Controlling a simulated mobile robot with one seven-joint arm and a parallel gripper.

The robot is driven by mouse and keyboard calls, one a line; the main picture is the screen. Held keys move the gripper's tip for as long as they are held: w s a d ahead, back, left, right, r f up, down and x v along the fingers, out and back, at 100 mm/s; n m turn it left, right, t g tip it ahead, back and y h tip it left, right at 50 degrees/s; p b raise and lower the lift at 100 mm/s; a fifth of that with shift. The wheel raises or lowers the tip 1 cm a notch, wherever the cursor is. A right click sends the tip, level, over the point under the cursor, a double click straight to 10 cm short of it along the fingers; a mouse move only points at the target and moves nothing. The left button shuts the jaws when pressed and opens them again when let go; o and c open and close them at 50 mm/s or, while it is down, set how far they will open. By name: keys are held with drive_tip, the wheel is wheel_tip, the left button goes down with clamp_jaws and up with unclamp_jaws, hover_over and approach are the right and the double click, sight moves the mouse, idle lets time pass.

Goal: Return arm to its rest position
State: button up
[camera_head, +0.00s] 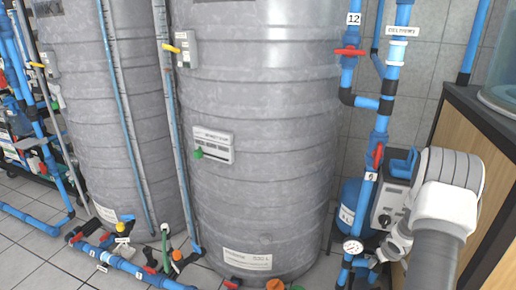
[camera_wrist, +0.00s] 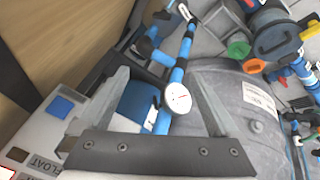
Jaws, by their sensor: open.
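My gripper (camera_wrist: 156,74) is open in the wrist view, its two grey fingers spread wide with nothing held between them. Beyond the fingers are a blue pipe, a round white pressure gauge (camera_wrist: 178,97) and a blue vessel (camera_wrist: 133,103). I cannot tell whether the fingers touch anything. In the head view my white and grey arm (camera_head: 440,215) is bent at the lower right, beside the pipework. My gripper's fingers cannot be made out there.
The gauge (camera_head: 352,246) sits low on the blue pipe beside the large grey tank (camera_head: 265,130). A grey control box (camera_head: 389,207) stands close to my arm. A wooden-sided counter (camera_head: 470,140) bounds the right side. Low blue pipes with valves (camera_head: 125,262) run along the tiled floor.

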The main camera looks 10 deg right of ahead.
drive_tip(key=w+a+r+h, duration=0.1)
drive_tip(key=a+r, duration=0.2)
drive_tip(key=r, duration=0.5)
drive_tip(key=w+a+r+h, duration=0.1)
drive_tip(key=a+r, duration=0.1)
drive_tip(key=r, duration=0.6)
drive_tip(key=s+a+r+m, duration=0.1)
drive_tip(key=s+a+r, duration=0.1)
drive_tip(key=a+r, duration=0.45)
drive_tip(key=s+a+r, duration=0.3)
drive_tip(key=a+r, duration=0.2)
drive_tip(key=r, duration=0.2)
drive_tip(key=s+a+r+t+y+p, duration=0.1)
drive_tip(key=s+a+r+y, duration=0.25)
drive_tip(key=s+a, duration=0.65)
drive_tip(key=s+a+r+y, duration=0.2)
drive_tip(key=s+a+r, duration=0.3)
drive_tip(key=s+a, duration=0.6)
wheel_tip(320, 180, up, 24)
drive_tip(key=p, duration=2.4)
drive_tip(key=shift+w+d+n, duration=0.25)
drive_tip(key=shift+w+n, duration=0.15)
